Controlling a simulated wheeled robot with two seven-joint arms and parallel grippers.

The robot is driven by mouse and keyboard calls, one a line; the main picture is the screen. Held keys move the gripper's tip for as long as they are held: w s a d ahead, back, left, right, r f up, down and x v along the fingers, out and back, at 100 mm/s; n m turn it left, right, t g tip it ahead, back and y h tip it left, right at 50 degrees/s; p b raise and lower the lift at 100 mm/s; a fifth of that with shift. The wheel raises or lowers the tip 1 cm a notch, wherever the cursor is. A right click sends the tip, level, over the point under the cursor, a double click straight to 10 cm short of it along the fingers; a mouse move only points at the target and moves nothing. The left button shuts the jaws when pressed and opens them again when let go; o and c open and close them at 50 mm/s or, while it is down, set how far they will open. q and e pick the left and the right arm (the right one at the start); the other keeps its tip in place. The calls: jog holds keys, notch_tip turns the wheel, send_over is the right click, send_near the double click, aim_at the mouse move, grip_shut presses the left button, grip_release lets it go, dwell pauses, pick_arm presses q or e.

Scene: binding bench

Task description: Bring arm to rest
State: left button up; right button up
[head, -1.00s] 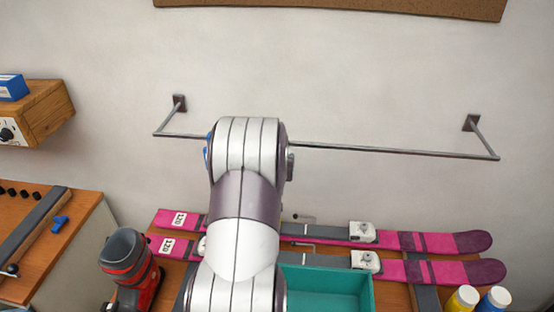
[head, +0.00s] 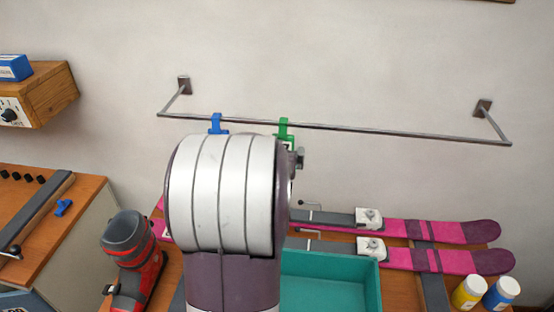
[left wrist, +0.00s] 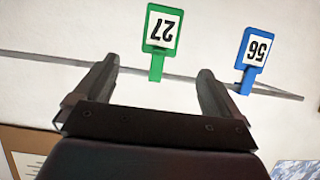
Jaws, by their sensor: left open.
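A green tag numbered 27 (left wrist: 160,37) and a blue tag numbered 56 (left wrist: 253,54) hang on the wall rail (left wrist: 50,60), in the left wrist view. In the head view the tops of the blue tag (head: 216,122) and green tag (head: 283,126) show on the rail (head: 400,132) above my arm. My left gripper (left wrist: 157,70) is open and empty. The green tag appears between its two fingers and the blue tag beyond one finger, with no visible grip on either. In the head view my arm hides the gripper and the tags' lower parts. My right gripper is not in view.
On the bench below are pink skis (head: 455,232), a teal bin (head: 325,280), a red-grey boot (head: 135,255), and yellow (head: 468,291) and blue (head: 502,292) bottles. A wooden box (head: 40,95) is on the left wall.

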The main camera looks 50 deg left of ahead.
pick_arm(q)
jog(key=shift+v, duration=0.9)
jog(key=s+d+f+g+h, duration=0.3)
jog(key=d+f+g, duration=0.1)
jog(key=f, duration=0.3)
jog(key=s+d+f+m+g+h, duration=0.1)
jog(key=d+f+m+g+h, duration=0.1)
jog(key=d, duration=1)
jog(key=s+d+f+m+g+h+b, duration=0.1)
jog(key=d+f+m+g+h, duration=0.2)
jog(key=d, duration=0.8)
notch_tip(320, 180, down, 3)
jog(key=m, duration=0.3)
jog(key=shift+s+d+r+h, duration=0.15)
jog(key=shift+s+d+h, duration=0.05)
jog(key=shift+d+h, duration=0.2)
jog(key=shift+a, duration=0.1)
